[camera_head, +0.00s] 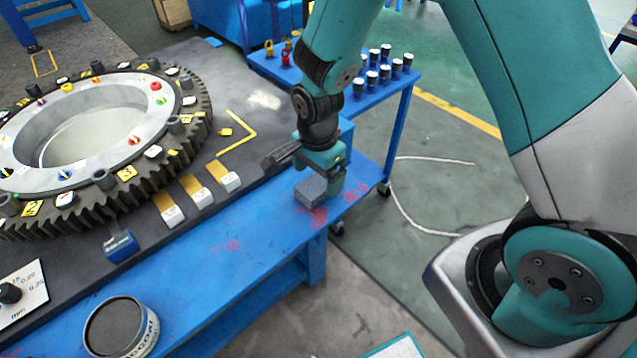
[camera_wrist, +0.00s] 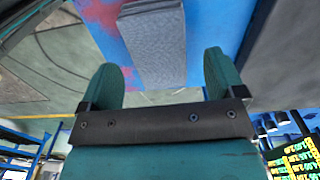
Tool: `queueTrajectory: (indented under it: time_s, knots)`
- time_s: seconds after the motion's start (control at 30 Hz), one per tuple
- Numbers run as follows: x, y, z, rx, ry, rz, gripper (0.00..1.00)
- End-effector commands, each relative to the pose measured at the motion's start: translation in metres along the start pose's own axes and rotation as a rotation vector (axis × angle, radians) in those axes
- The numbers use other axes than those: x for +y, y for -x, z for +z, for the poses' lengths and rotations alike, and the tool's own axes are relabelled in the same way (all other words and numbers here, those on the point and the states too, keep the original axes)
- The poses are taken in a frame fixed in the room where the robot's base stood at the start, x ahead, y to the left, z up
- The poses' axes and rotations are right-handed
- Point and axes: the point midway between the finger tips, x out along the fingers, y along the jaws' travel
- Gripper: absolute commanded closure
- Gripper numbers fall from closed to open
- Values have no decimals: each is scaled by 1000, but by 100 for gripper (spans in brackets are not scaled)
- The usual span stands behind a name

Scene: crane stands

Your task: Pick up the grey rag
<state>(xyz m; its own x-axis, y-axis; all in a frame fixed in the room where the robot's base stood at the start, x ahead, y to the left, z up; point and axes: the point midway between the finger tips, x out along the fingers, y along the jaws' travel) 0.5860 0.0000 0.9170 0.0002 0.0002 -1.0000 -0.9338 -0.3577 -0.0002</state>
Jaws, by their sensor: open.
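The grey rag (camera_head: 311,192) lies as a folded block on the blue table edge, near the table's right end. In the wrist view the rag (camera_wrist: 153,45) lies ahead of the fingertips, roughly centred between them. My gripper (camera_head: 330,185) is right above and beside the rag in the head view, pointing down. In the wrist view my gripper (camera_wrist: 160,75) is open, with one green finger on either side and nothing held. The head view does not clearly show whether the fingers touch the rag; part of it is hidden by the gripper.
A large gear ring (camera_head: 190,125) lies on the dark mat to the left. Several small labelled blocks (camera_head: 201,194) stand beside it. A round tin (camera_head: 121,328) is at the near left. A blue cart (camera_head: 405,95) with several dark-topped jars stands behind. A white cable (camera_head: 400,205) lies on the floor.

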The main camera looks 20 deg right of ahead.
Motion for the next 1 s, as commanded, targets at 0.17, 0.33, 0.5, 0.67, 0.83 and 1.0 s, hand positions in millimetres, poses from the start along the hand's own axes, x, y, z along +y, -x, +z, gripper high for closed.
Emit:
queueTrajectory:
  time_s: [0.17,0.33,0.5,0.67,0.83,1.0]
  knots:
    - [2,-24,-1,0,1,4,12]
    - [2,-32,-2,1,1,0,12]
    - [1,-31,-2,1,1,0,16]
    - [1,-31,-1,1,1,0,53]
    - [1,-31,-1,1,1,0,66]
    - [1,-30,-1,1,1,-1,66]
